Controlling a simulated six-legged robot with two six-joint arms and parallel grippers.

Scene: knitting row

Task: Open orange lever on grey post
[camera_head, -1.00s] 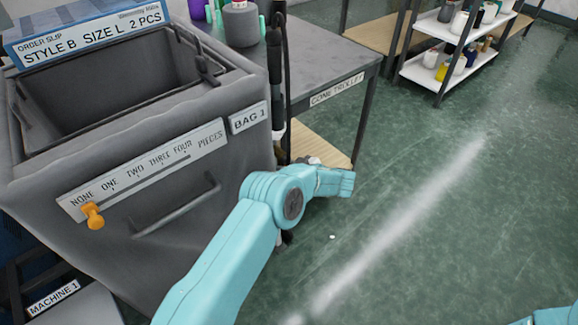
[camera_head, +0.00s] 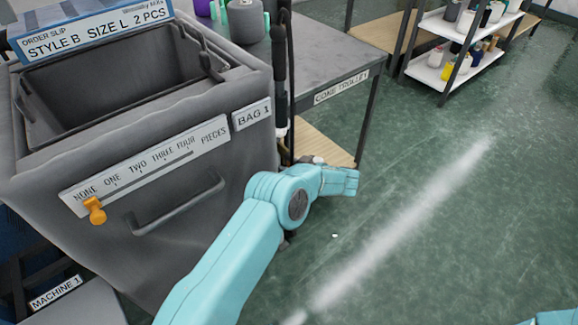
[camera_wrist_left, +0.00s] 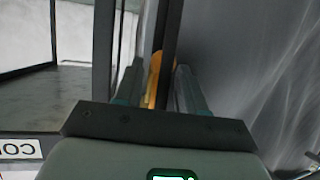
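The orange lever (camera_wrist_left: 154,80) shows in the left wrist view, a narrow upright orange strip between my fingers. A dark grey upright post (camera_wrist_left: 171,35) stands right beside it and partly covers it. My left gripper (camera_wrist_left: 159,84) is open, with one teal finger on each side of the lever; I cannot tell whether either finger touches it. In the head view my left arm reaches past the bag's right side, with its fingers and the lever hidden. A dark upright post (camera_head: 280,75) stands there between bag and table.
A grey bag (camera_head: 165,240) with a handle and a small orange slider (camera_head: 95,210) fills the left. The cone trolley (camera_head: 325,60) stands behind, holding a grey cone (camera_head: 245,22). A white shelf rack (camera_head: 455,70) is at the back right. Green floor (camera_head: 450,230) is clear on the right.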

